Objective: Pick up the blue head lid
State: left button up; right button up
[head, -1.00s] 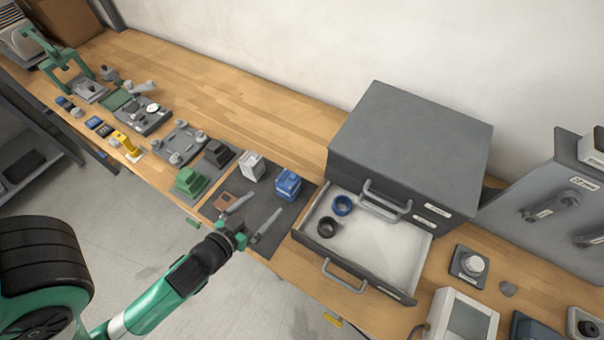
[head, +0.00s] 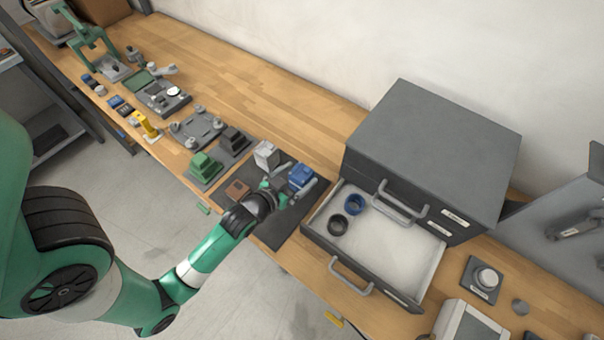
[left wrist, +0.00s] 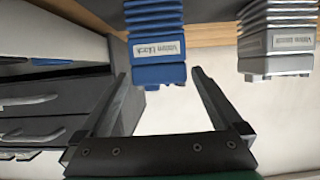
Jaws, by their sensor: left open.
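The blue head lid (head: 300,176) is a ribbed blue block standing on the dark mat (head: 268,232), left of the open drawer. In the left wrist view the blue lid (left wrist: 155,45) carries a pale label and shows upside down. My left gripper (head: 287,187) is open at the near side of the lid. In the left wrist view its two fingers (left wrist: 160,75) point at the lid, with the lid's end between the tips and a gap on each side. No contact shows. My right gripper is not in view.
A ribbed white block (head: 266,154) stands close left of the lid. A brown block (head: 237,189) lies at the mat's left. The open drawer (head: 395,250) holds a blue ring (head: 355,204) and a black ring (head: 338,225). The grey cabinet (head: 430,145) rises behind it.

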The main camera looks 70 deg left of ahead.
pick_arm(q)
jog(key=c, duration=1.5)
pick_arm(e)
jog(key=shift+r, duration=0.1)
